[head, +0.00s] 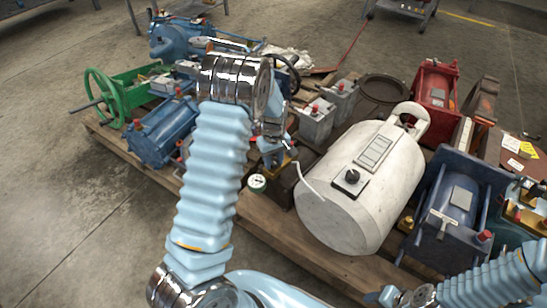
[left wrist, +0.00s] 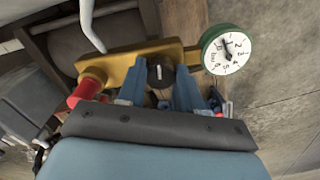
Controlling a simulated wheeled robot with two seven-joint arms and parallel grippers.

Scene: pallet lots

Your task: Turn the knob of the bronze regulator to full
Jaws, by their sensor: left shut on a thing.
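The bronze regulator (left wrist: 125,68) shows in the left wrist view as a flat gold body with a red fitting at its left. A round white gauge (left wrist: 228,50) with a green rim is at its right; its exact reading is hard to tell. The black knob (left wrist: 159,71) has a white mark pointing up in that view. My left gripper (left wrist: 160,88) is shut on the knob, one blue finger on each side. In the head view my left arm and gripper (head: 271,150) hide most of the regulator; its gauge (head: 257,183) shows below. My right gripper (head: 388,296) is low at right, its jaws unclear.
Blue, red, grey and green machine parts crowd the pallet. Bare concrete floor (head: 70,210) lies at the left.

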